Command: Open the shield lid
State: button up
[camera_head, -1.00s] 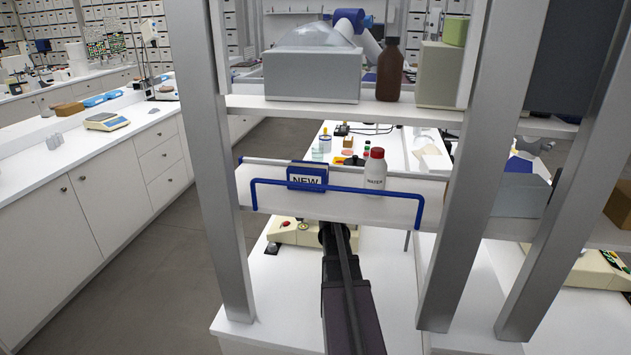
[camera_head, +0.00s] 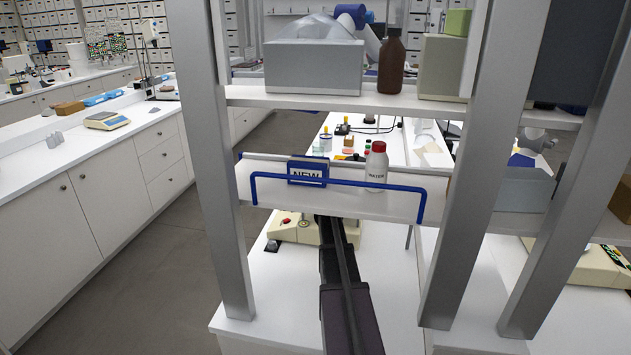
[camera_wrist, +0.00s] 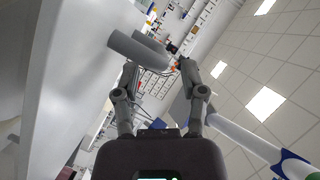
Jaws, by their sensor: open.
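I cannot pick out the shield lid for certain in either view. My gripper (camera_wrist: 159,68) shows in the wrist view with its two fingers spread apart and nothing between them. Two grey cylinders (camera_wrist: 141,48) lie just beyond the left fingertip; I cannot tell what they belong to or whether they touch it. In the head view my arm reaches forward under the lower shelf, and my gripper is hidden behind that shelf.
The lower shelf (camera_head: 350,205) has a blue rail and carries a NEW box (camera_head: 307,170) and a red-capped WATER bottle (camera_head: 376,165). Above are a grey bin (camera_head: 313,68) and a brown bottle (camera_head: 391,62). Metal posts (camera_head: 208,170) flank my arm. A white bench (camera_head: 265,300) lies below.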

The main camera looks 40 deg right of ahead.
jog(key=shift+b+x, duration=0.3)
jog(key=shift+x, duration=1.65)
jog(key=shift+c, duration=0.2)
grip_shut()
